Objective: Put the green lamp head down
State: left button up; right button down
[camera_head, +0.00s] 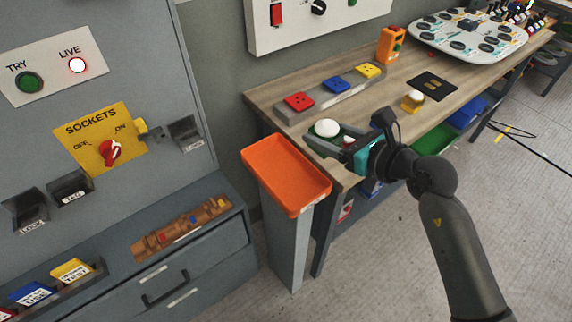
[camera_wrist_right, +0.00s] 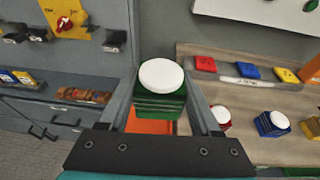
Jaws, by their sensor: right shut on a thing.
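The green lamp head (camera_wrist_right: 160,105) has a ribbed green body and a white dome. My right gripper (camera_wrist_right: 158,118) is shut on it and holds it upright between the two fingers. In the head view its white dome (camera_head: 327,128) shows between the fingers of my right gripper (camera_head: 325,142), near the bench's left end; its green body is mostly hidden there. An orange tray (camera_head: 284,150) on a grey post stands just left of the gripper. In the wrist view the tray (camera_wrist_right: 142,124) shows partly behind and below the lamp head. My left gripper is not in view.
The wooden bench (camera_head: 270,97) carries a rail with red (camera_head: 298,102), blue (camera_head: 332,84) and yellow (camera_head: 368,70) sockets. Red (camera_wrist_right: 222,124), blue (camera_wrist_right: 264,126) and yellow (camera_wrist_right: 315,129) lamp heads stand in front of it. A grey cabinet (camera_head: 150,60) rises at left.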

jog(key=w+a+r+p, duration=0.2)
jog(key=a, duration=0.2)
jog(key=b, duration=0.6)
send_over(298, 190)
jog(key=shift+m+h, duration=0.3)
notch_tip(298, 190, down, 16)
jog(key=shift+f, duration=0.1)
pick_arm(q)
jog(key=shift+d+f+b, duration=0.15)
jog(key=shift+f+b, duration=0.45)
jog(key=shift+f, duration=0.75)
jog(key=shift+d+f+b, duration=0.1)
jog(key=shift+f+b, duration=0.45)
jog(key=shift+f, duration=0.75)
pick_arm(e)
jog(key=shift+f, duration=2.05)
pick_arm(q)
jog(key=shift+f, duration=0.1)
pick_arm(e)
jog(key=shift+f, duration=0.1)
jog(key=shift+c, duration=0.5)
grip_release()
pick_arm(q)
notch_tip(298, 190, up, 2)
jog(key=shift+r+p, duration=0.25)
jog(key=shift+p, duration=0.9)
pick_arm(e)
jog(key=v, duration=1.2)
